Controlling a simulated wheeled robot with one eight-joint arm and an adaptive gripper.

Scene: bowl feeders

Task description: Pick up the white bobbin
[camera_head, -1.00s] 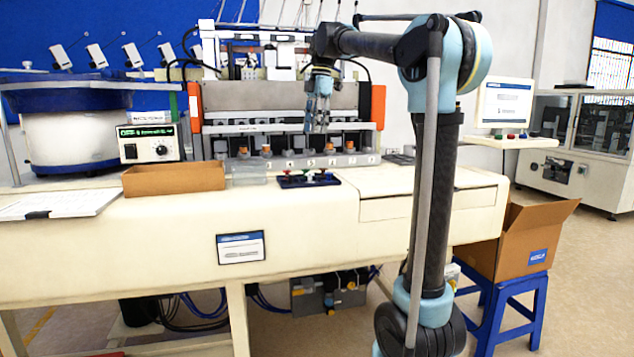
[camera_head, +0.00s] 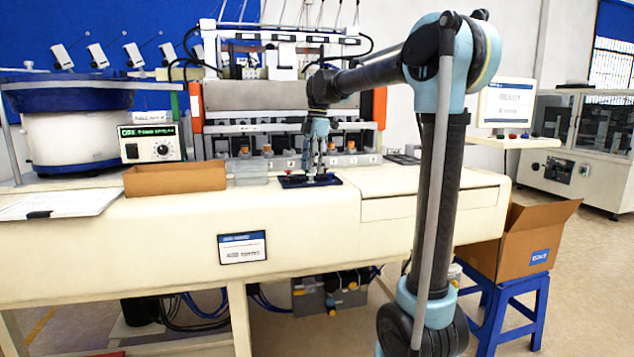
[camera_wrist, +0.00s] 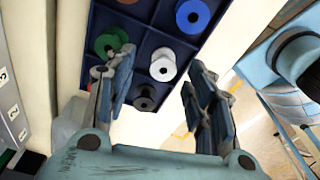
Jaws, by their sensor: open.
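The white bobbin (camera_wrist: 163,64) lies in a compartment of the dark blue tray (camera_wrist: 142,30) in the wrist view. My gripper (camera_wrist: 160,92) is open and empty, its fingers on either side of the view with the white bobbin between and beyond them. A green bobbin (camera_wrist: 111,42) is in the compartment to the left, partly behind the left finger. A black bobbin (camera_wrist: 145,98) and a blue bobbin (camera_wrist: 193,16) are in other compartments. In the head view my gripper (camera_head: 314,172) is low over the tray (camera_head: 290,182), hiding part of it.
An open cardboard box (camera_head: 175,180) and a clear container (camera_head: 250,172) stand left of the tray. The machine with numbered stations (camera_head: 345,159) is behind it. The tabletop (camera_head: 385,180) to the right of the tray is mostly clear.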

